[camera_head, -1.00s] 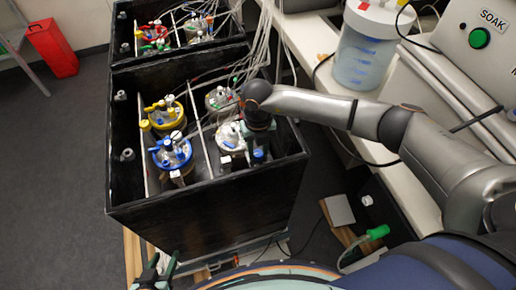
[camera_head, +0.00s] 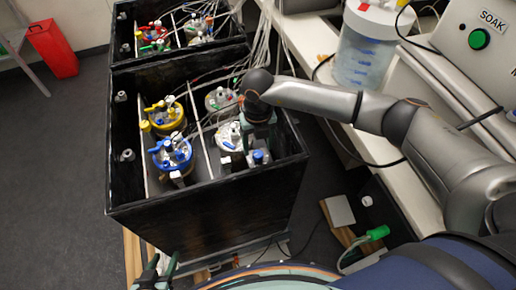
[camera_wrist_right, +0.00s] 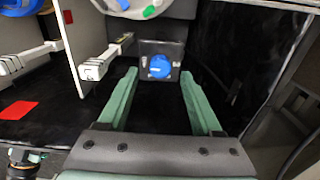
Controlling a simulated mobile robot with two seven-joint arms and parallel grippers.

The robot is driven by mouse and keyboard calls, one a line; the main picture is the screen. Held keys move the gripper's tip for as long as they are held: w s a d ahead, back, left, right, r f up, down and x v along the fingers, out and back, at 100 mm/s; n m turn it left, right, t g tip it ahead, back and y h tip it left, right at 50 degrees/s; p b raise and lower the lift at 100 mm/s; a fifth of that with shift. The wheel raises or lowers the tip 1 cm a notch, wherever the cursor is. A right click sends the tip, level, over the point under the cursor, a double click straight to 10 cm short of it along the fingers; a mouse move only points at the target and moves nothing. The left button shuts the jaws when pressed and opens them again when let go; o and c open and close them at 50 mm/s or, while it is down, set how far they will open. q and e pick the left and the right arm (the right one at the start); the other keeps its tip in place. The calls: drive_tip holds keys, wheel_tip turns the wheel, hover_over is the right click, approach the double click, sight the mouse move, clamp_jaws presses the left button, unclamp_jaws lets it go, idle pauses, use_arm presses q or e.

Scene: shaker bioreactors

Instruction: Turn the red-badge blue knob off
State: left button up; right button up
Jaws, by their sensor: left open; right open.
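A blue knob (camera_wrist_right: 159,66) on a dark square mount shows in the right wrist view, ahead of and between my right fingertips. It also shows in the head view (camera_head: 258,157), at the near right corner of the black box. My right gripper (camera_wrist_right: 160,100) is open and empty, its green fingers to either side of the knob and apart from it. In the head view the right gripper (camera_head: 259,146) points down into the box. A flat red patch (camera_wrist_right: 18,110) lies left of the divider; I cannot tell which knob it marks. My left gripper (camera_head: 160,270) is open at the bottom left.
The black box (camera_head: 210,208) holds several vessels, including a yellow-topped one (camera_head: 165,115) and a blue-topped one (camera_head: 173,155). A white divider (camera_wrist_right: 74,45) and a pale bar (camera_wrist_right: 105,62) stand left of the knob. Cables hang over the box's far side.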

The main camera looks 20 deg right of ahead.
sight(258, 154)
wheel_tip(258, 154, up, 10)
drive_tip(key=shift+f, duration=0.15)
drive_tip(key=shift+s, duration=0.15)
idle(0.5)
